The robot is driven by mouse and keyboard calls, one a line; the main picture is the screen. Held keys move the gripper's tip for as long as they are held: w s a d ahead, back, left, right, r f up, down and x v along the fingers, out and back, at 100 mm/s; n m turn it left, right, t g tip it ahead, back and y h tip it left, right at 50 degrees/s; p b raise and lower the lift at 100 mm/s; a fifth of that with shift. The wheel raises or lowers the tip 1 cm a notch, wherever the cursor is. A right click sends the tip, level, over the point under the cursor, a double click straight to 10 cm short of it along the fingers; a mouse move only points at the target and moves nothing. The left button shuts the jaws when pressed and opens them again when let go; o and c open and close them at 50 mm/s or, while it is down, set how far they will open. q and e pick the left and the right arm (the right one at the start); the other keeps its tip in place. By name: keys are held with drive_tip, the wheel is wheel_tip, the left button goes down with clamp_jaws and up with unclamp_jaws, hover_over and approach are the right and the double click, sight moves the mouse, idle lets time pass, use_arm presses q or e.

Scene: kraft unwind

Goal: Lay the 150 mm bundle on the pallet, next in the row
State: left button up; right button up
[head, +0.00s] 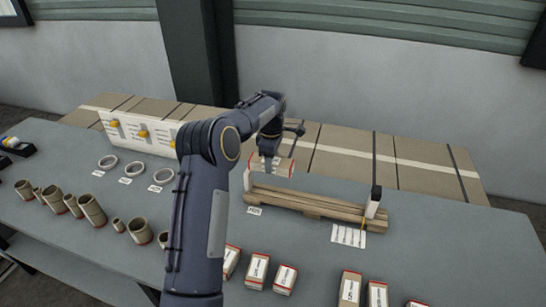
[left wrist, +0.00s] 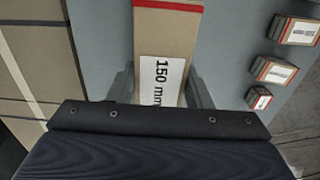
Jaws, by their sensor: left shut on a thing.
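The 150 mm bundle (head: 285,167) is a kraft-brown block with red edging; its white label reads "150 mm" in the left wrist view (left wrist: 163,78). My left gripper (head: 270,160) is shut on it, with a finger on each side in the left wrist view (left wrist: 160,92). The wooden pallet (head: 310,205) lies on the grey table, with a white upright at each end. The bundle shows above and behind the pallet's left part; I cannot tell its exact height. No bundle is visible on the pallet, though its far side is partly hidden. My right gripper is not in view.
Several red-edged bundles (head: 285,277) stand at the table's front. Brown tubes (head: 92,210) and white rings (head: 162,176) are at the left. A white panel (head: 135,130) stands behind them. Large strapped brown packs (head: 415,172) lie beyond the table. A label card (head: 349,236) lies before the pallet.

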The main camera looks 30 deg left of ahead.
sight(272, 194)
use_arm(q)
wheel_tip(272, 194, down, 3)
drive_tip(key=shift+w+f+b, duration=0.1)
drive_tip(key=shift+f+b, duration=0.05)
drive_tip(key=shift+b, duration=0.55)
wheel_tip(272, 194, down, 2)
drive_tip(key=shift+f+b, duration=0.2)
drive_tip(key=shift+b, duration=0.7)
drive_tip(key=shift+f+b, duration=0.4)
drive_tip(key=shift+f, duration=0.2)
drive_tip(key=shift+f, duration=0.1)
drive_tip(key=shift+f+b, duration=1.4)
drive_tip(key=shift+f, duration=0.8)
drive_tip(key=shift+f, duration=0.15)
drive_tip(key=o, duration=1.4)
